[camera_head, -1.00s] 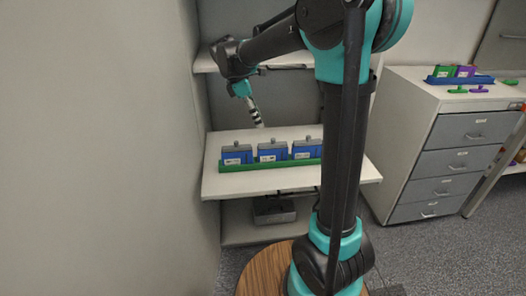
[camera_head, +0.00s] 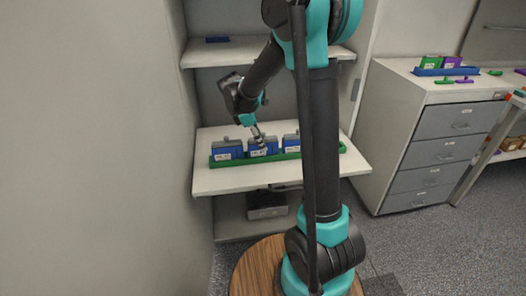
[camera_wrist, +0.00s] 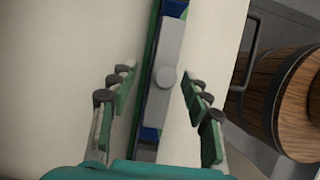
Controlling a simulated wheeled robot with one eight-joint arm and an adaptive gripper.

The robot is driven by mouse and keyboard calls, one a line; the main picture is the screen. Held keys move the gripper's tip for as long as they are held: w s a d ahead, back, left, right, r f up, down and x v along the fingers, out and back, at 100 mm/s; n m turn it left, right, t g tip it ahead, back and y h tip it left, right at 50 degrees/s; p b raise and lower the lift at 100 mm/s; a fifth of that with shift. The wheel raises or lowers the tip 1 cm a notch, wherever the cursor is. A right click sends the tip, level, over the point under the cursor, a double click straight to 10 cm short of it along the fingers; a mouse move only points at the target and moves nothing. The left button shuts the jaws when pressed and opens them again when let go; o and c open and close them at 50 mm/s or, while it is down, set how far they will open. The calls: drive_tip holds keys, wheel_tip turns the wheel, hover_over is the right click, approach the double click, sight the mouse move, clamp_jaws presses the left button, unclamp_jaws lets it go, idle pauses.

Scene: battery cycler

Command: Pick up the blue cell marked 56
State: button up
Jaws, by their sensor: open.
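Blue cells with grey tops and white labels stand in a row in a green tray (camera_head: 222,164) on the middle shelf. They are a left cell (camera_head: 227,151), a middle cell (camera_head: 271,148) and a right cell (camera_head: 291,142), partly behind my arm. The labels are too small to read, so I cannot tell which is 56. My gripper (camera_head: 259,143) is at the middle cell. In the wrist view my gripper (camera_wrist: 158,76) is open, one finger on each side of a cell's grey top (camera_wrist: 170,45) with its round knob (camera_wrist: 165,77), apart from it.
The white shelf (camera_head: 215,182) has bare surface in front of the tray. An upper shelf (camera_head: 225,54) holds a dark blue object (camera_head: 217,40). A grey box (camera_head: 266,204) sits below. A drawer cabinet (camera_head: 400,100) stands to the right.

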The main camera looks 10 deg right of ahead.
drive_tip(key=shift+x, duration=1.6)
drive_tip(key=shift+a, duration=0.1)
clamp_jaws()
